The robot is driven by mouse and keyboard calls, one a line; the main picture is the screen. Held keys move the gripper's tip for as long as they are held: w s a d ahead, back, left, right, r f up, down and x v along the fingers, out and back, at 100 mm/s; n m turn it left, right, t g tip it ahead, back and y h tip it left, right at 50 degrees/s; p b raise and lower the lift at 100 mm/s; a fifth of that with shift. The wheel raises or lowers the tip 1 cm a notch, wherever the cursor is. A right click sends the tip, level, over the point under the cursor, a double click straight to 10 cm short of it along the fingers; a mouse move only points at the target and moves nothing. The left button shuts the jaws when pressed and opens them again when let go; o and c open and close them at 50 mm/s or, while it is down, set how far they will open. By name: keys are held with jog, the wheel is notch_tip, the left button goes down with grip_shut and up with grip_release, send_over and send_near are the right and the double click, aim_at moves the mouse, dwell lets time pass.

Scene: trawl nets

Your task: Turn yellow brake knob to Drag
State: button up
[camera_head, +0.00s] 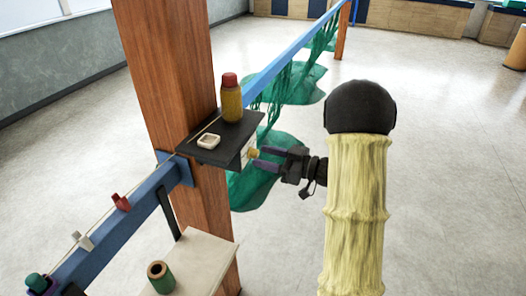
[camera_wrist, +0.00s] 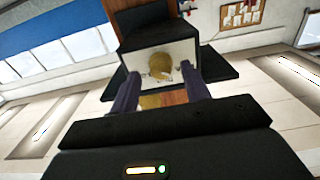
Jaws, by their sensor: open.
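The yellow brake knob (camera_head: 253,153) sits on the pale front plate of a dark box under the small black shelf on the wooden post. In the wrist view the round knob (camera_wrist: 160,66) faces me on the pale plate (camera_wrist: 146,62), with small dark marks around it too small to read. My gripper (camera_head: 262,158) is open, its two purple fingers pointing left at the knob. In the wrist view the fingers (camera_wrist: 162,92) stand to the left and right of the knob and a little below it. I cannot tell whether either finger touches it.
The black shelf (camera_head: 188,152) holds a yellow bottle with a red cap (camera_head: 231,98) and a small white dish (camera_head: 209,140). A blue rail (camera_head: 90,240) and green nets (camera_head: 292,90) run by the post. A green spool (camera_head: 161,277) stands on a pale table. Floor at right is clear.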

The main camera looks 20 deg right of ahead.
jog(key=shift+w+a, duration=0.4)
jog(key=shift+a, duration=0.15)
jog(key=c, duration=1)
